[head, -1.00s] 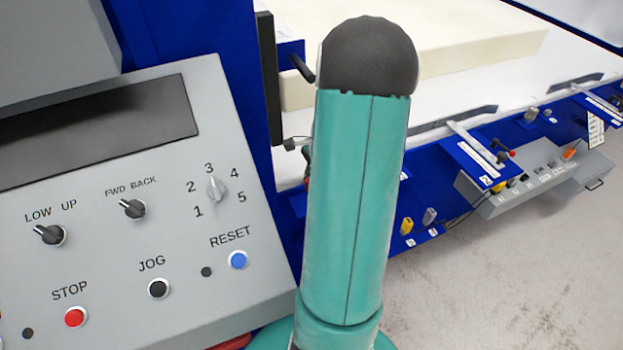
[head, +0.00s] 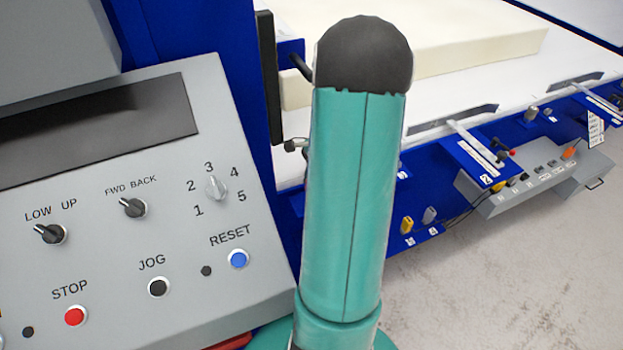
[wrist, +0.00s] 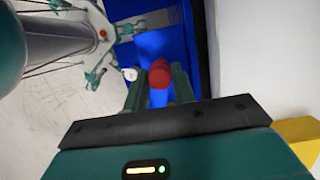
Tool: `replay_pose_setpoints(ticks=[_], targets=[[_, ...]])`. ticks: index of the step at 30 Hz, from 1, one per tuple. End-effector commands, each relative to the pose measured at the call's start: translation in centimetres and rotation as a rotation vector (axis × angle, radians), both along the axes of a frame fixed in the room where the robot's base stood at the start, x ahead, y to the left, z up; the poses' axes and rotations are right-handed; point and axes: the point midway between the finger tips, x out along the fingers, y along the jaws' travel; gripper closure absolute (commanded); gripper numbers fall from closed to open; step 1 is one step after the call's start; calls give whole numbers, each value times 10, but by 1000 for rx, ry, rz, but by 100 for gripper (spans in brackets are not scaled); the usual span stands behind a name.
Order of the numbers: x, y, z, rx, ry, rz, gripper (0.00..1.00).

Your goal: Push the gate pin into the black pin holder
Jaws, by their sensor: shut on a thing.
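In the wrist view, my gripper (wrist: 160,92) is shut on a red cylindrical piece (wrist: 160,74), which looks like the head of the gate pin. The red piece sits between the two green fingers, in front of a blue panel (wrist: 165,43). A small pale round knob (wrist: 130,74) is just left of the fingers. The pin's far end is hidden, and I cannot make out the black pin holder. In the head view, my upright arm link hides the gripper and the pin.
A grey control panel (head: 115,262) with knobs and buttons stands at left in the head view. A blue post with a black plate (head: 269,78) rises beside it. A pale foam block (head: 455,45) lies on the white bed. Clear floor (head: 480,290) is at lower right.

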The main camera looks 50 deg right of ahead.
Motion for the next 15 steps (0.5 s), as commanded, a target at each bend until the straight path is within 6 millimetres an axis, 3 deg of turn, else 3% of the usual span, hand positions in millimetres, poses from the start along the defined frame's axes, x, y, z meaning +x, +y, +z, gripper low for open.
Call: replay_pose_setpoints(ticks=[15], targets=[[0,1,-10,2,1,1,100]])
